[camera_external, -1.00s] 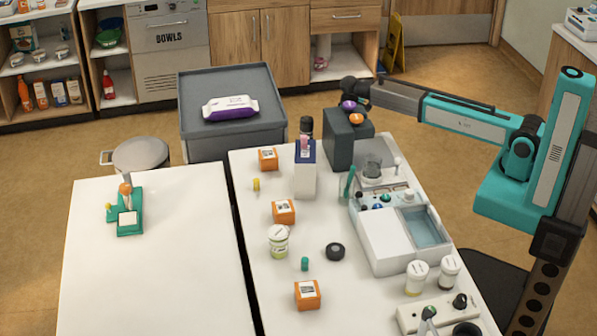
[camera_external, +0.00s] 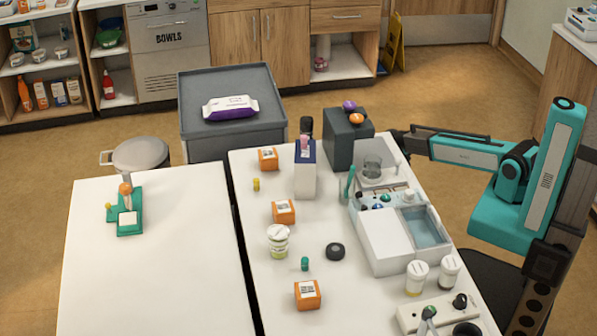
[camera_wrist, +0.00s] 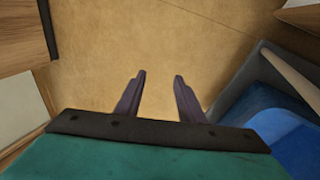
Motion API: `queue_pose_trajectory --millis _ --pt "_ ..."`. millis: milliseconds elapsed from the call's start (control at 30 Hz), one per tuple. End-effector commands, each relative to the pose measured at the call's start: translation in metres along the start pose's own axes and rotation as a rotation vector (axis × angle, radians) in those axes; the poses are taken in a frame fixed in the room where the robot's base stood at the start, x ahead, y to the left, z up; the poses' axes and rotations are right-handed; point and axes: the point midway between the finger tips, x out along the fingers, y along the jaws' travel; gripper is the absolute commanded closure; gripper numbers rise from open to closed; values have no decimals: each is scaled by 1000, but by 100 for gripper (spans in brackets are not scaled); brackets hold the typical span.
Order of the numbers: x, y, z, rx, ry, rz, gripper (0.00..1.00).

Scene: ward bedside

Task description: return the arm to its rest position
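My gripper shows in the wrist view (camera_wrist: 158,95) with its two dark fingers apart and nothing between them. Bare tan floor lies beyond the fingertips. In the external view my teal arm is folded back at the right, beyond the right edge of the white table (camera_external: 210,220).
A dark grey box (camera_external: 346,140) and a white device with a basin (camera_external: 395,240) stand along the table's right side, close to my arm. Several orange boxes and jars stand further left. A blue object (camera_wrist: 290,130) lies at the right in the wrist view.

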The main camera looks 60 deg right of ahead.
Motion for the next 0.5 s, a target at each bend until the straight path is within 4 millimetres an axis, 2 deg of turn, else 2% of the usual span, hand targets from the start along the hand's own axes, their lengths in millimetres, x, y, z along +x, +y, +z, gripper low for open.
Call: queue_pose_trajectory --millis 133,367,500 --pt "16 3 21 -12 -21 11 65" --pt "15 -6 59 -81 -67 -10 65" --pt "7 -16 86 -141 -100 -35 65"
